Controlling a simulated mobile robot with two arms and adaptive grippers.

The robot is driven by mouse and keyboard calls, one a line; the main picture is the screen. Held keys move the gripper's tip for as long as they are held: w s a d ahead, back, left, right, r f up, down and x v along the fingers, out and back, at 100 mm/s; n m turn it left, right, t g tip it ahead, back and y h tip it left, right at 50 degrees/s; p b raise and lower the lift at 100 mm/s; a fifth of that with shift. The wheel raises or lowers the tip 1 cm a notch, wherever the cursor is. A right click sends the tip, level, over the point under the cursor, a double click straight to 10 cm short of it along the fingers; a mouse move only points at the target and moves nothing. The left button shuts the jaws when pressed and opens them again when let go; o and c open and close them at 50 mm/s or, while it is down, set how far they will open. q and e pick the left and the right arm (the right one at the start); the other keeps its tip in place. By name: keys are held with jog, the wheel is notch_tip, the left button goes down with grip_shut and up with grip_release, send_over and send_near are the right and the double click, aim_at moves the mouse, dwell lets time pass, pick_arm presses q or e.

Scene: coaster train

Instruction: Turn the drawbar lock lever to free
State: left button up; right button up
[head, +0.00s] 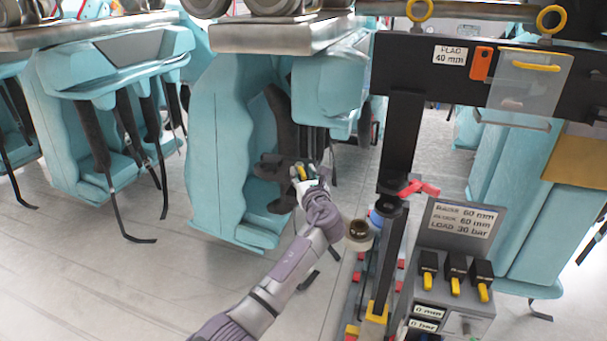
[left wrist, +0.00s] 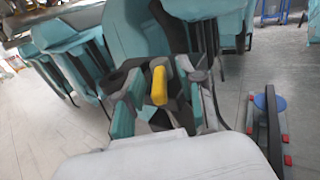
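A yellow-ended lever (head: 301,172) sits on dark brackets at the side of a teal seat; I take it for the drawbar lock lever, but no label confirms it. My left gripper (head: 311,180) is right at it in the head view. In the left wrist view the yellow end (left wrist: 159,84) stands between the two teal-padded fingers of my left gripper (left wrist: 158,95). The fingers are apart, and gaps seem to show on both sides of the yellow end. The lever's lower part is hidden by the gripper. My right gripper is not in view.
A black post with a red handle (head: 418,188) stands right of my left arm, beside a grey control box (head: 452,285) with yellow-tipped levers. A dark crossbeam (head: 400,62) spans the upper right. Teal seats (head: 215,150) hang behind. Open floor (head: 110,280) lies at lower left.

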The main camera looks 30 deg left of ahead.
pick_arm(q)
jog(key=v, duration=1.2)
jog(key=shift+r, duration=0.1)
